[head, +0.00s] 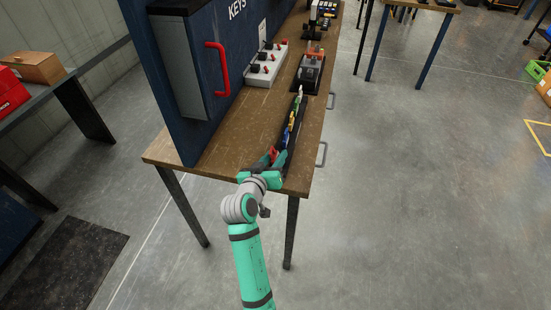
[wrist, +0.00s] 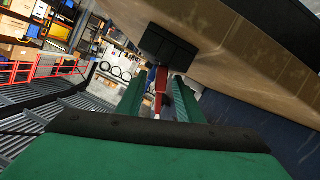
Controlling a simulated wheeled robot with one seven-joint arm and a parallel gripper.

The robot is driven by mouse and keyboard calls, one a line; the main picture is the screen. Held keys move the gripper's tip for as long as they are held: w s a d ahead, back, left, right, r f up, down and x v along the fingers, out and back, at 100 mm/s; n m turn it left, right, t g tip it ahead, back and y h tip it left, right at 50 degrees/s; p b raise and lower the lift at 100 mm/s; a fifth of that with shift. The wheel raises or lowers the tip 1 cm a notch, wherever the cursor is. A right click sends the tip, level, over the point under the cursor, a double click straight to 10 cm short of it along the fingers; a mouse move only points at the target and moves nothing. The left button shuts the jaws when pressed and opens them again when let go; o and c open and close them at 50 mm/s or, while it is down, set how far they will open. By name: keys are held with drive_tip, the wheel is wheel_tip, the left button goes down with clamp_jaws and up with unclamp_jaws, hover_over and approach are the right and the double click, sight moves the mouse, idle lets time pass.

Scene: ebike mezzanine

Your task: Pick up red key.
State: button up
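A red key (head: 273,153) sits at the near end of a black rack (head: 291,145) on the wooden workbench. In the wrist view the red key (wrist: 160,79) shows between my two green fingertips, just below the black rack end (wrist: 167,46). My gripper (head: 262,172) is at the near edge of the bench, around the key's end of the rack. In the wrist view my gripper (wrist: 158,98) looks open, with a gap between the fingers. Whether either finger touches the key is hard to tell.
Yellow, blue and other coloured keys (head: 292,122) stand farther along the rack. A blue cabinet with a red handle (head: 219,68) rises on the left of the bench. A grey switch box (head: 264,66) stands behind. Open floor (head: 420,190) lies to the right.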

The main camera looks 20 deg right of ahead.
drive_tip(key=shift+w, duration=0.1)
drive_tip(key=shift+c, duration=0.2)
clamp_jaws()
